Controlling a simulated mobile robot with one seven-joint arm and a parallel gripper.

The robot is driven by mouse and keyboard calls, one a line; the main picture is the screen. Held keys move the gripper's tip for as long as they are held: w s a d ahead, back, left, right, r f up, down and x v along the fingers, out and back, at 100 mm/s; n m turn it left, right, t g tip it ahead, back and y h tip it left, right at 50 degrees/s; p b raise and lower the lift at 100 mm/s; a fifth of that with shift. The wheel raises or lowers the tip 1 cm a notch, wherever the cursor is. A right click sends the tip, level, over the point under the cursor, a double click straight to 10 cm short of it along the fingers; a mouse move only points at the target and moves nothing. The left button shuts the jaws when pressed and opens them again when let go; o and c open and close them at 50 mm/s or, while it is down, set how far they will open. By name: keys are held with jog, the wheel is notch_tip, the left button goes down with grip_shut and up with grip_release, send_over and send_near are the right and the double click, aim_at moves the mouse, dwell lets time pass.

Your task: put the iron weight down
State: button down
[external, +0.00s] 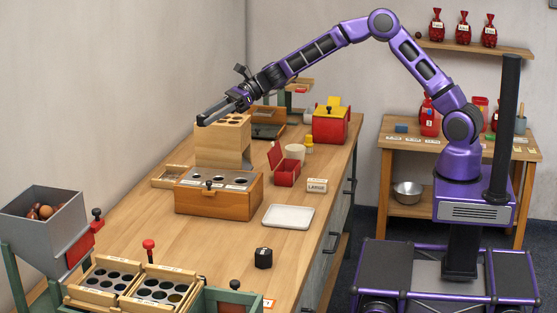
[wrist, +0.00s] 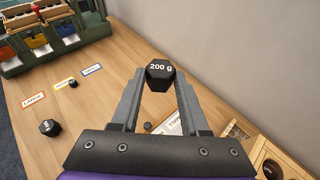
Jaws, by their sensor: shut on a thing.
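A black hexagonal iron weight marked 200 g (wrist: 160,70) is held between the fingertips of my gripper (wrist: 160,88) in the wrist view. Another black hexagonal weight (external: 263,258) stands on the bench near the front, and a black weight also shows at the left in the wrist view (wrist: 49,127).
A tall wooden block (external: 222,145) and an orange wooden box with holes (external: 218,198) stand beneath my gripper. A grey chestnut hopper (external: 45,225) is front left.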

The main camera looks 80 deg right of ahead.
jog(key=s+a+n+g+y, duration=0.1)
jog(key=s+a, duration=0.1)
jog(key=a, duration=0.5)
jog(key=s+a+n+g+y, duration=0.1)
jog(key=s+a, duration=0.2)
jog(key=a, duration=0.4)
jog(key=n+g+y+b, duration=0.1)
jog(key=n+g, duration=0.1)
jog(key=g, duration=0.1)
send_over(222, 260)
notch_tip(222, 260, down, 23)
jog(key=shift+f, duration=0.1)
jog(key=shift+n+t, duration=0.3)
jog(key=shift+t, duration=0.1)
jog(key=shift+f+b, duration=0.35)
jog(key=shift+f, duration=2)
jog(key=shift+f, duration=0.1)
jog(key=shift+f, duration=0.2)
jog(key=shift+c, duration=2)
grip_release()
jog(key=shift+d+r, duration=0.1)
